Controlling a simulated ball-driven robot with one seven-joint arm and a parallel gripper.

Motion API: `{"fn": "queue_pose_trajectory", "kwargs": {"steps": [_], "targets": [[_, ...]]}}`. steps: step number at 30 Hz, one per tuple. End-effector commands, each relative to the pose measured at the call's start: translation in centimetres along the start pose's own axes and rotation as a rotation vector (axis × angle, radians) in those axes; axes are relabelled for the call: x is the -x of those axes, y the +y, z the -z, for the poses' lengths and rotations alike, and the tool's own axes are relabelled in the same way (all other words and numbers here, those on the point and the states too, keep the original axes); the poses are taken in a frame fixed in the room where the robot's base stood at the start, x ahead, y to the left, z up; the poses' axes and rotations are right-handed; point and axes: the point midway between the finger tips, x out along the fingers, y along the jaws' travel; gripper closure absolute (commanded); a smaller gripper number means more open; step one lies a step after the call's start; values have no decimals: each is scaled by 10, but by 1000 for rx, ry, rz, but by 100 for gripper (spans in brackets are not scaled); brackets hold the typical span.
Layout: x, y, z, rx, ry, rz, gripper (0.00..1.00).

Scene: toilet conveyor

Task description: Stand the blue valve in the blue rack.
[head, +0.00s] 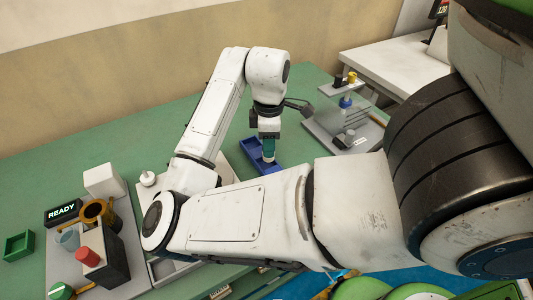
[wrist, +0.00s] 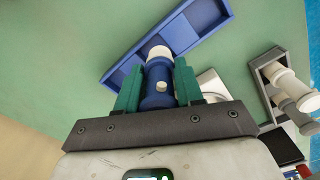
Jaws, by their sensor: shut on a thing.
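My gripper (wrist: 157,78) has green fingers closed around the blue valve (wrist: 158,97), a blue cylinder with a white end and a small pale knob on its side. The white end points away from the wrist and overlaps the near edge of the blue rack (wrist: 205,16). The rack is a long tray with divided compartments. In the head view, my gripper (head: 268,149) is just over the rack (head: 250,160) on the green table. The valve is hard to make out there. I cannot tell whether the valve touches the rack or hangs above it.
A dark holder with white cylinders (wrist: 292,88) stands right of the rack in the wrist view. In the head view, a grey stand with clear panels (head: 345,120) is to the right. A black READY sign (head: 62,212) and an orange-brown ring fixture (head: 97,212) stand at left.

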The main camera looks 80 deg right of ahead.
Motion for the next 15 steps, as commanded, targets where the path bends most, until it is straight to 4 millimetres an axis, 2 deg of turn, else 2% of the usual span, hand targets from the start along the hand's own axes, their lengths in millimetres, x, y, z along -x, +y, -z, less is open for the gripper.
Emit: {"fn": "queue_pose_trajectory", "kwargs": {"steps": [5,10,15], "targets": [[-15,8,6,1,-2,2,100],[-36,7,7,0,2,2,100],[-42,8,6,0,1,0,100]]}}
